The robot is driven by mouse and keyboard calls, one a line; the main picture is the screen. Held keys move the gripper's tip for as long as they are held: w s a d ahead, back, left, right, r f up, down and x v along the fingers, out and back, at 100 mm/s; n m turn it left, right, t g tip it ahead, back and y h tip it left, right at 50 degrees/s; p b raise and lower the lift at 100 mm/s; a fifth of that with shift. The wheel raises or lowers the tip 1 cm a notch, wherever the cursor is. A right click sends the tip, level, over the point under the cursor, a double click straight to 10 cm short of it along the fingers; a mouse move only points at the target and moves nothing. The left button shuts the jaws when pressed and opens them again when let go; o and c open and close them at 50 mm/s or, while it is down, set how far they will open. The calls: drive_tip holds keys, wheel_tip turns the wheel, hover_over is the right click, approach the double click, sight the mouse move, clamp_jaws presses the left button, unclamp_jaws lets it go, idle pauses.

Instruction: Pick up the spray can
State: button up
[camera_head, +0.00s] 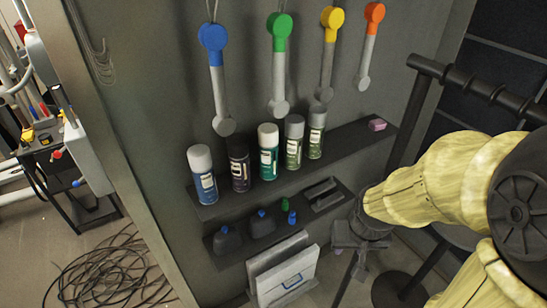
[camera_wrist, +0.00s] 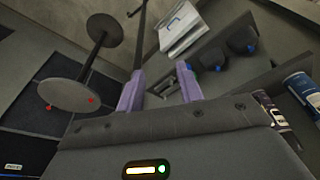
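Several spray cans stand upright in a row on the upper wall shelf in the head view. They are a blue can with a white cap (camera_head: 202,175), a dark can (camera_head: 239,168), a teal can with a white cap (camera_head: 268,153), a green can with a grey cap (camera_head: 294,142) and another green can (camera_head: 316,133). My gripper (camera_head: 352,246) is to the right of the cans and lower, in front of the shelves. In the wrist view my gripper (camera_wrist: 158,74) has its two purple fingers apart with nothing between them. A white and blue can (camera_wrist: 301,90) shows there at the right edge.
The upper shelf (camera_head: 350,145) also holds a pink block (camera_head: 377,124). The lower shelf (camera_head: 265,241) holds dark bottles (camera_head: 227,240) and a black tray (camera_head: 323,193). A white case (camera_head: 287,278) stands below. Coloured tools (camera_head: 219,80) hang above the cans. A black stand (camera_head: 410,110) is at right.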

drive_tip(key=shift+o, duration=0.4)
drive_tip(key=o, duration=0.4)
drive_tip(key=shift+w, duration=0.1)
drive_tip(key=shift+c, duration=0.2)
drive_tip(key=o, duration=0.6)
drive_tip(key=shift+w+a+f+t+b, duration=0.25)
drive_tip(key=shift+w+f, duration=0.1)
drive_tip(key=shift+w, duration=0.15)
drive_tip(key=shift+w+a+f+t+b, duration=0.1)
drive_tip(key=shift+w+a+f+t, duration=0.1)
drive_tip(key=shift+w+f, duration=0.2)
drive_tip(key=shift+o, duration=0.2)
drive_tip(key=w+a+f+n+t+y+b, duration=0.1)
drive_tip(key=w+a+f+t+y+b, duration=0.1)
drive_tip(key=w+a+t, duration=0.5)
drive_tip(key=w+a+f+n+t+y+b, duration=0.1)
drive_tip(key=w+a+f+t+b, duration=0.3)
drive_tip(key=w, duration=0.7)
drive_tip(key=a+t+y+b, duration=0.1)
drive_tip(key=a+t+b, duration=0.1)
drive_tip(key=a+t, duration=0.1)
drive_tip(key=shift+w+a+n, duration=0.15)
drive_tip(key=shift+a+n, duration=0.25)
drive_tip(key=shift+a, duration=0.35)
drive_tip(key=shift+w+f, duration=0.1)
